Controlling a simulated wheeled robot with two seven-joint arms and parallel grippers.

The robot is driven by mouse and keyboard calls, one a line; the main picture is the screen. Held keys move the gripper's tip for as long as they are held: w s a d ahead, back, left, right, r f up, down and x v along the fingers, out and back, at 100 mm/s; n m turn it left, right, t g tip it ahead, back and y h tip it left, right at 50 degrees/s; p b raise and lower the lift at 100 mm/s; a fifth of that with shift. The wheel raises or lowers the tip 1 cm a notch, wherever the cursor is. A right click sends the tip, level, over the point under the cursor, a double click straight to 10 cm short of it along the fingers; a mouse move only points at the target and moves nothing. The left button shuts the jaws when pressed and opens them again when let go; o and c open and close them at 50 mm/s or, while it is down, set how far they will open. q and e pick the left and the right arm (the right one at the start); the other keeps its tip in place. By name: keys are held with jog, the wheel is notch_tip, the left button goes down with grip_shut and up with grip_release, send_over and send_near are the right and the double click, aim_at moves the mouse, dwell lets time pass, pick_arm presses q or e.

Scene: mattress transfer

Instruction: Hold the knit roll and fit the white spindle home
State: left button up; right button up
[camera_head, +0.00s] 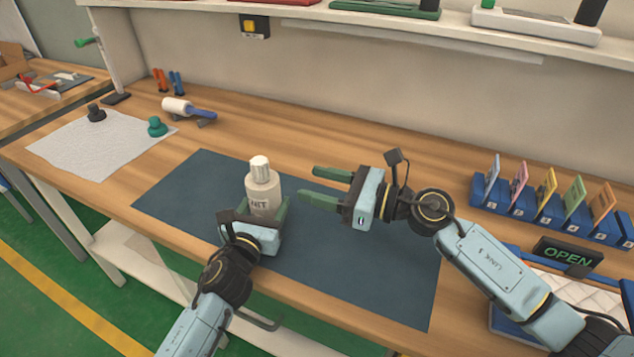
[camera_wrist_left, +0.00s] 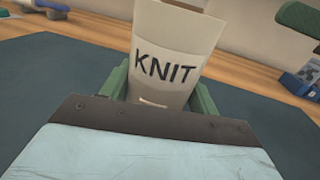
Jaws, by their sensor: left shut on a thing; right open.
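The knit roll (camera_head: 264,190) is a beige cylinder marked KNIT, standing upright over the dark blue mat (camera_head: 190,190).
A white roller with a blue handle (camera_head: 202,112) lies on a rest behind the mat. A pale cloth (camera_head: 75,150) with dark and green knobs is at left. Coloured cards in blue holders (camera_head: 548,210), an OPEN sign (camera_head: 568,254) and a quilted pad (camera_head: 575,292) are at right.

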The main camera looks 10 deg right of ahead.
pick_arm(q)
jog(key=o, duration=1)
